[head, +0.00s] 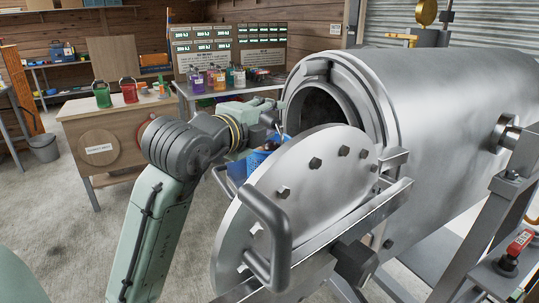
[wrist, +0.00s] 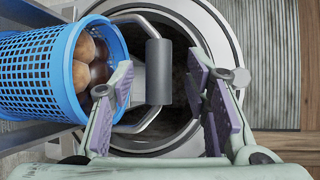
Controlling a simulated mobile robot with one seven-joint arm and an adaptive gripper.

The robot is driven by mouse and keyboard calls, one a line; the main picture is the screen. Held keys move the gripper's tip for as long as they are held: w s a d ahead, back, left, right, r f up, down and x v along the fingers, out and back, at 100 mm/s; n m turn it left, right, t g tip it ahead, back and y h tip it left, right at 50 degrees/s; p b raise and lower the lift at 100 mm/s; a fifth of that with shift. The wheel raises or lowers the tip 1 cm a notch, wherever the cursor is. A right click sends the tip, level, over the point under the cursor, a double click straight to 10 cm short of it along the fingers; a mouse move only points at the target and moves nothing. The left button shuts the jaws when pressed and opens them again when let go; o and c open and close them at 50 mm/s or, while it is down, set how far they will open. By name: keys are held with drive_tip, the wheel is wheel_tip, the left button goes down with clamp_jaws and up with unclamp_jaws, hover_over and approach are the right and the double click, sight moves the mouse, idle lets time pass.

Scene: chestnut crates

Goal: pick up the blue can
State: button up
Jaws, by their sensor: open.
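The blue can (head: 257,160) is a perforated, basket-like container, partly hidden behind the round steel door in the head view. In the wrist view the blue can (wrist: 38,78) lies at the left, with brown round things (wrist: 88,62) in its mouth. A grey bail handle with a thick grip (wrist: 158,72) extends from its rim side. My gripper (head: 272,122) is above the can in the head view. In the wrist view my gripper (wrist: 162,88) is open, its two padded fingers either side of the grip, with visible gaps. I cannot tell the exact depth.
The steel vessel (head: 450,90) stands right of my gripper, its round mouth open. Its thick door (head: 300,200) with a bar handle hangs in front. A wooden bench (head: 130,140) with red and green cans and a table of coloured bottles (head: 215,80) stand behind. The left floor is clear.

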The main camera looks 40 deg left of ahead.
drive_tip(key=shift+w+a+f, duration=0.15)
drive_tip(key=shift+w, duration=0.5)
drive_tip(key=shift+c, duration=0.5)
clamp_jaws()
